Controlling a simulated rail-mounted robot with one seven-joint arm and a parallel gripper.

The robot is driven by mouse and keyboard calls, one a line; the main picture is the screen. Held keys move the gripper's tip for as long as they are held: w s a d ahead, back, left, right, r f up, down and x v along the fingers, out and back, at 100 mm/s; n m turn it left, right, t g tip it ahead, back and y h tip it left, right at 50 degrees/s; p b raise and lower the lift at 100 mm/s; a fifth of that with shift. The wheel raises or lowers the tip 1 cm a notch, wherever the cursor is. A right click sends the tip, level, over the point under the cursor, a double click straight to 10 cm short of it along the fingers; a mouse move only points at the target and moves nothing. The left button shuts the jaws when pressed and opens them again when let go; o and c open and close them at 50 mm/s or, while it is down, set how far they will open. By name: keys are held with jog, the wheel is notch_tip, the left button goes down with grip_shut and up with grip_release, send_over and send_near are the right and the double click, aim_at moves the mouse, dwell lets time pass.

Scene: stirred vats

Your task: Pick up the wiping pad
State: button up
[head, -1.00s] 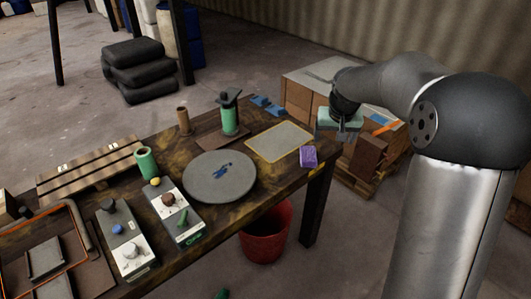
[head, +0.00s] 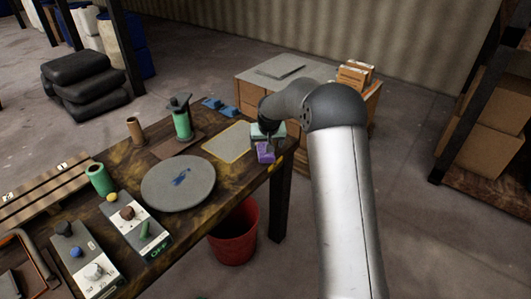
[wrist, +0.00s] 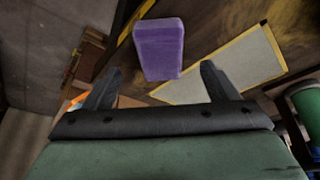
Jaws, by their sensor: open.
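The wiping pad (head: 265,153) is a small purple block near the right end of the dark wooden table (head: 217,201). In the wrist view the pad (wrist: 159,48) lies ahead of my gripper (wrist: 163,82), roughly between the lines of its two dark fingers and a little left of centre. The fingers are open and apart, with nothing between them. In the head view my gripper (head: 268,144) is just above and behind the pad, and partly overlaps it. I cannot tell from the head view whether they touch.
A yellow-edged grey mat (head: 228,142) lies left of the pad, with a round grey plate (head: 178,184) further left. A green cylinder on a stand (head: 182,124) stands behind. A red bucket (head: 235,235) is below the table. Cardboard boxes (head: 355,75) stand beyond my arm.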

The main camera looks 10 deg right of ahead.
jog(key=x, duration=0.4)
jog(key=shift+w+f+p, duration=0.1)
jog(key=shift+w+p, duration=0.2)
jog(key=shift+w, duration=0.1)
jog(key=shift+w+f, duration=0.1)
jog(key=shift+f, duration=0.2)
jog(key=shift+f+b, duration=0.25)
jog(key=shift+b, duration=0.1)
jog(key=c, duration=1.1)
jog(key=shift+r, duration=0.15)
jog(key=shift+c, duration=0.2)
